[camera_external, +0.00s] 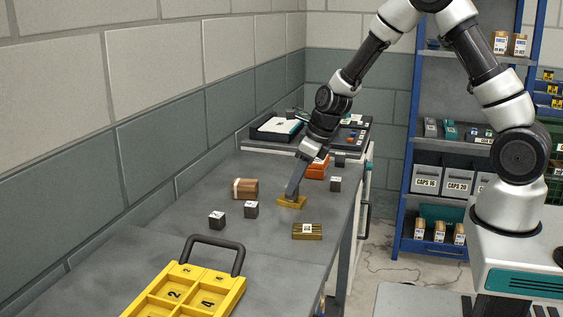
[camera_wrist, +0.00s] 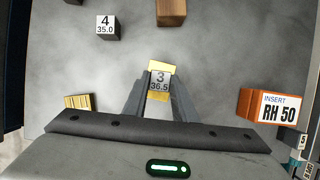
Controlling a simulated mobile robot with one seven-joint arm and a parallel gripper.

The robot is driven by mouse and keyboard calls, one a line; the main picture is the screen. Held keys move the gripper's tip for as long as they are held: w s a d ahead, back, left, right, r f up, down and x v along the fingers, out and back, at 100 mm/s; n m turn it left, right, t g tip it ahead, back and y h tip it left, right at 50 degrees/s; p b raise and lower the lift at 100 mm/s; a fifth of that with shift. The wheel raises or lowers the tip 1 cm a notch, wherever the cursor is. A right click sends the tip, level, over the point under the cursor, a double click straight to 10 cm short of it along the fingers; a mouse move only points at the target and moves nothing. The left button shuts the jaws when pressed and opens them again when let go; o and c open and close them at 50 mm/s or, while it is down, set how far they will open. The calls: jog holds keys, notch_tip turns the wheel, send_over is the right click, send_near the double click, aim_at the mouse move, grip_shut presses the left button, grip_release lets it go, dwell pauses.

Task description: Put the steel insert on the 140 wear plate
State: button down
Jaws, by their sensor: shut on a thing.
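My gripper (camera_wrist: 159,100) is shut on a small grey steel insert (camera_wrist: 160,80), whose top label reads 3 and 36.5. A yellow brass-coloured wear plate (camera_wrist: 159,65) shows around the insert, directly beneath it. In the external view my gripper (camera_external: 291,195) points down over this plate (camera_external: 287,204), which lies on the grey bench. Whether the insert touches the plate I cannot tell. A second, grooved brass-coloured plate (camera_external: 308,236) with a white label lies nearer the camera; it is at left in the wrist view (camera_wrist: 79,102). I cannot read 140 on either plate.
A grey cube labelled 4, 35.0 (camera_wrist: 105,30), another cube (camera_external: 217,221) and a brown block (camera_external: 245,189) lie left of my gripper. Behind are an orange RH 50 insert box (camera_external: 316,169) and a cube (camera_external: 336,184). A yellow numbered tray (camera_external: 187,291) stands in front.

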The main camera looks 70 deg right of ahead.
jog(key=c, duration=1.5)
grip_release()
jog(key=shift+f, duration=0.1)
jog(key=shift+o, duration=0.2)
